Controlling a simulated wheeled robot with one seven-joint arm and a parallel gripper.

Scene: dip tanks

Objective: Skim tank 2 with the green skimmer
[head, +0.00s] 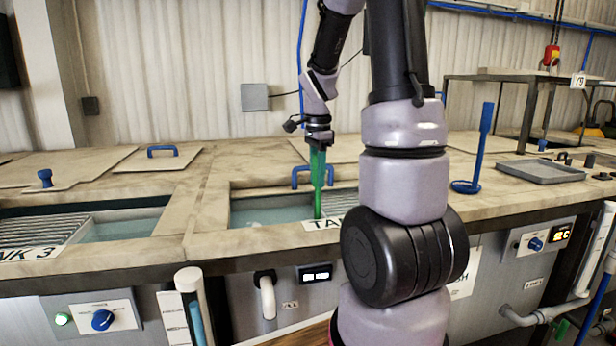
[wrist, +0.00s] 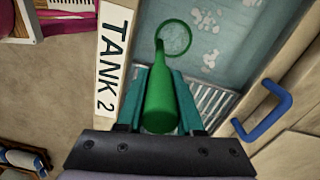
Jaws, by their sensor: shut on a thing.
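My gripper (head: 318,147) is shut on the handle of the green skimmer (head: 318,180) and holds it upright over the tank. In the wrist view the jaws (wrist: 160,100) clasp the skimmer's thick green handle (wrist: 161,102), and its ring (wrist: 175,38) is seen over the water of tank 2. Pale scum patches (wrist: 207,18) float on that water near the ring. I cannot tell whether the ring touches the water. Tank 2 (head: 262,212) is open, with a "TANK 2" label (wrist: 112,62) on its rim; my arm hides part of the label in the head view.
A slatted rack (wrist: 212,103) lies at one side of tank 2, beside a lid with a blue handle (wrist: 264,110). Tank 3 (head: 125,224) is open at left. A blue ladle (head: 480,155) and grey tray (head: 540,172) stand on the right counter.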

